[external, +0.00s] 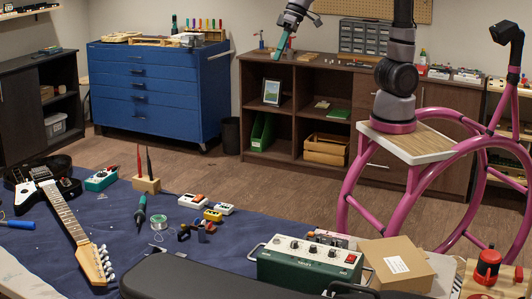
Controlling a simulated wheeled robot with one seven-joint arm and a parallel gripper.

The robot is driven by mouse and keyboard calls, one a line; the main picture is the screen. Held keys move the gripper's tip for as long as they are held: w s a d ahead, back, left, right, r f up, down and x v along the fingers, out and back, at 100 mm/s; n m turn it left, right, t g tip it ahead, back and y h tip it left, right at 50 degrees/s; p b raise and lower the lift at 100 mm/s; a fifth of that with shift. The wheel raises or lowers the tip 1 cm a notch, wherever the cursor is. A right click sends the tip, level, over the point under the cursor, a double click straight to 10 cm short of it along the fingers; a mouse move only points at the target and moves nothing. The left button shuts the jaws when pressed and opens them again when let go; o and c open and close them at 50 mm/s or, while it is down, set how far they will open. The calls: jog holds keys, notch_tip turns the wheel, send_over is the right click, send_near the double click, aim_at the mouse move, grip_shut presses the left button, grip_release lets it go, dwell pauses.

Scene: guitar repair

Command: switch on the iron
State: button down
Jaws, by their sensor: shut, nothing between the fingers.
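A teal-handled tool with a dark tip, which looks like the soldering iron (141,211), rests on the blue mat (105,235) beside a solder spool. I cannot make out a switch on it. A green box with several knobs and a small red part (305,274) stands at the front of the table; I cannot tell if it belongs to the iron. My gripper (279,52), with teal fingers, is shut and empty. It appears high at the top of the picture, in front of the far shelf unit, well apart from the table's things.
A guitar (68,218) lies at the left of the mat. A wooden block (146,185) holds red and black probes. Small pedals (192,201) lie mid-mat. A dark case (190,280), a cardboard box (396,264) and a red-topped item (488,266) crowd the front edge.

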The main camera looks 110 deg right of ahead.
jog(key=w+d+f+m, duration=0.1)
jog(key=w+d+f, duration=0.1)
jog(key=w+f, duration=0.55)
jog(key=m+g+h, duration=0.1)
jog(key=g+h, duration=0.2)
jog(key=h, duration=0.1)
send_over(199, 196)
jog(key=s+a, duration=0.2)
jog(key=a, duration=0.1)
notch_tip(199, 196, down, 27)
jog(key=shift+w+a, duration=0.15)
jog(key=x, duration=0.8)
jog(key=s+x, duration=0.1)
jog(key=x, duration=0.3)
jog(key=shift+w+a+f, duration=0.1)
jog(key=shift+f, duration=0.85)
